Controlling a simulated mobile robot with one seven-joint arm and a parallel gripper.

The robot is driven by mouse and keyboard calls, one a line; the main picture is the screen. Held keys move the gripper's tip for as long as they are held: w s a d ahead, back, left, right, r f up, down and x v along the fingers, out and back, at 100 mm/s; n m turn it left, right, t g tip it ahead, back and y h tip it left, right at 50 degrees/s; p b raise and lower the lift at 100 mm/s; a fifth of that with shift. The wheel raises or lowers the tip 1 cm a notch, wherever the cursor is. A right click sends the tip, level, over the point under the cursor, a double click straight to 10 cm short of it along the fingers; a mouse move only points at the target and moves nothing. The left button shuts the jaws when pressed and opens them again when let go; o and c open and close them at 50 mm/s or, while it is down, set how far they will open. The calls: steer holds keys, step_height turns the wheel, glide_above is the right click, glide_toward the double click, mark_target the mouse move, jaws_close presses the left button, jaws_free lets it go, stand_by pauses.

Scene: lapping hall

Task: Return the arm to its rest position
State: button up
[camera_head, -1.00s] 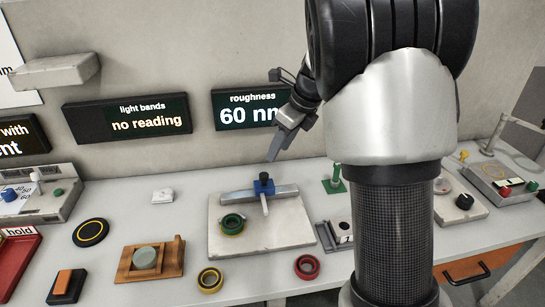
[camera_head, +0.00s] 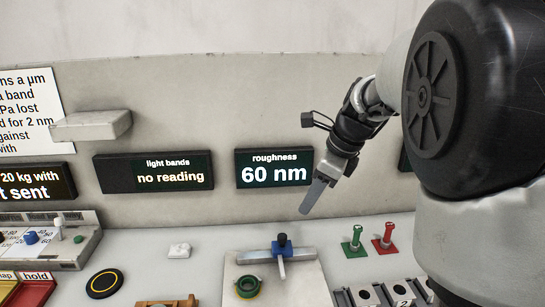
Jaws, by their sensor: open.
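My gripper (camera_head: 318,189) hangs in the air at the end of my arm, right of the picture's middle. Its grey fingers point down and left, seen edge-on, with no object visible between them. My arm's large black and silver links fill the right side of the picture and hide the right part of the bench.
A green stand (camera_head: 354,242) and a red stand (camera_head: 384,238) are close right. A wall shelf (camera_head: 91,125) juts out at left. A light-bands display (camera_head: 155,171) reads "no reading".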

steer(key=s+n+t+h, duration=0.2)
steer(key=s+n+h, duration=0.1)
steer(key=s+n, duration=2.05)
step_height(320, 180, up, 15)
steer(key=p, duration=1.4)
steer(key=shift+s+a+f, duration=0.2)
steer(key=shift+s+a, duration=0.1)
steer(key=shift+a, duration=0.15)
